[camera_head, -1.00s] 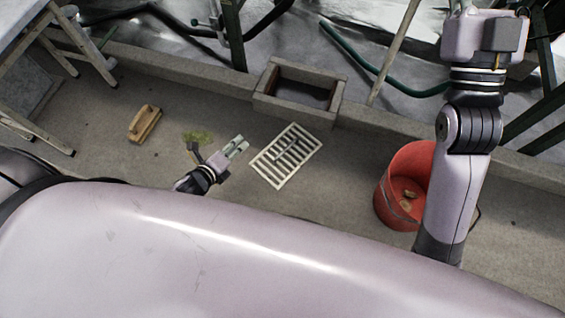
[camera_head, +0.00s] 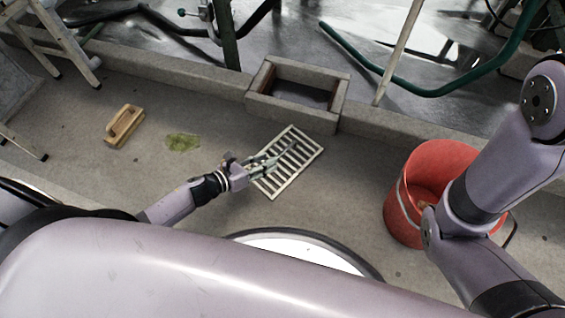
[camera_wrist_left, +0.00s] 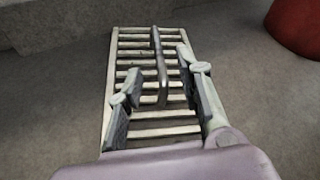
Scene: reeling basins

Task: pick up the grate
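The grate (camera_head: 291,171) is a pale slatted rectangle lying flat on the concrete floor, just in front of a concrete box. In the left wrist view the grate (camera_wrist_left: 131,77) has a raised bar handle (camera_wrist_left: 160,66) along its middle. My left gripper (camera_head: 274,162) is over the near left part of the grate. In the left wrist view its fingers (camera_wrist_left: 156,78) are spread, one on each side of the handle's near end, with gaps visible. My right arm shows at the right, but its gripper is out of view.
The open concrete box (camera_head: 290,108) stands behind the grate against a low curb (camera_head: 388,124). A red bucket (camera_head: 405,205) is to the right. A wooden float (camera_head: 124,125) and a green patch (camera_head: 183,142) lie to the left on open floor.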

